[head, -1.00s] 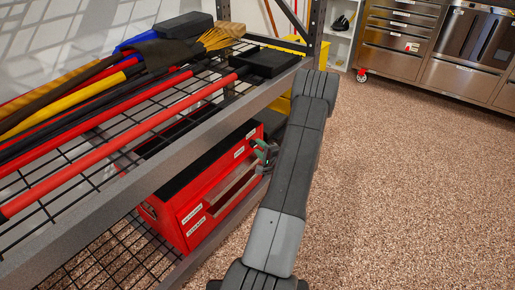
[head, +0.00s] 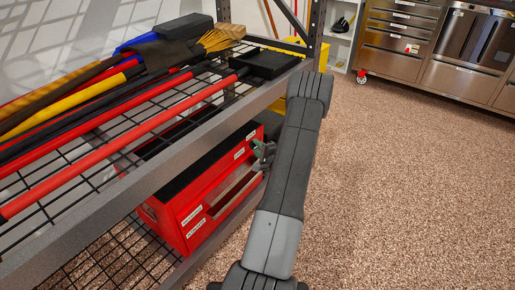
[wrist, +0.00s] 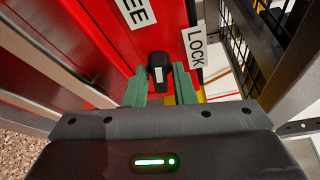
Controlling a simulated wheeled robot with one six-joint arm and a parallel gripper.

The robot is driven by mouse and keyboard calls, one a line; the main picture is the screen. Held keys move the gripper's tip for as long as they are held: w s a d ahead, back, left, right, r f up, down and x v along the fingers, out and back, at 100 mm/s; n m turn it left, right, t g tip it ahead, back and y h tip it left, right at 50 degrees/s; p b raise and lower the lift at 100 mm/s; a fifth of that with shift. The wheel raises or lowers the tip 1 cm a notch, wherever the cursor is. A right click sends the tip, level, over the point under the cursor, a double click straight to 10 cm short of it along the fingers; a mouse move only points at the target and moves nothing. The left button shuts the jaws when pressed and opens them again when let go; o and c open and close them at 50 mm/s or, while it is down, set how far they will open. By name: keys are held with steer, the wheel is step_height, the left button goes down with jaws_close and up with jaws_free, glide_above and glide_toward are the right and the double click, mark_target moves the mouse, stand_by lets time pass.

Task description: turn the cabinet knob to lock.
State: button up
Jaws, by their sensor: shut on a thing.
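The cabinet knob (wrist: 157,62) is black with a white mark and sits on the red face of the toolchest (head: 187,212). In the wrist view it lies between the two green fingers of my gripper (wrist: 160,80), which is shut on it. The LOCK label (wrist: 194,46) is to the right of the knob, and a partly cut-off label ending in "EE" (wrist: 132,10) is to its upper left. The white mark runs nearly upright in the picture, between the two labels. In the head view my gripper (head: 259,151) is at the chest's right end, and the knob is hidden.
The chest stands on the lower wire shelf of a grey metal rack (head: 150,150). The upper shelf, close above it, carries long-handled tools (head: 120,120) and a black box (head: 266,63). Open speckled floor (head: 400,180) lies to the right, with steel cabinets (head: 440,45) beyond.

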steer(key=m, duration=0.1)
steer(key=m+g, duration=0.1)
steer(key=m, duration=0.1)
steer(key=shift+r+g+p, duration=0.2)
steer(key=shift+g+p, duration=0.1)
steer(key=shift+p, duration=0.1)
steer(key=m+g+p, duration=0.1)
steer(key=m, duration=0.2)
steer(key=shift+d+r+g+p, duration=0.1)
steer(key=shift+g+p, duration=0.25)
steer(key=shift+g, duration=0.05)
steer(key=shift+w+m+g+y+p, duration=0.1)
steer(key=shift+m+g+y+p, duration=0.5)
steer(key=shift+m+p, duration=0.5)
steer(key=shift+w+d+m+g+y+p, duration=0.1)
steer(key=shift+m+g+y+p, duration=0.2)
steer(key=shift+m+g+p, duration=0.85)
steer(key=shift+m+b, duration=0.35)
steer(key=shift+m, duration=0.1)
steer(key=o, duration=0.7)
steer(key=shift+o, duration=0.2)
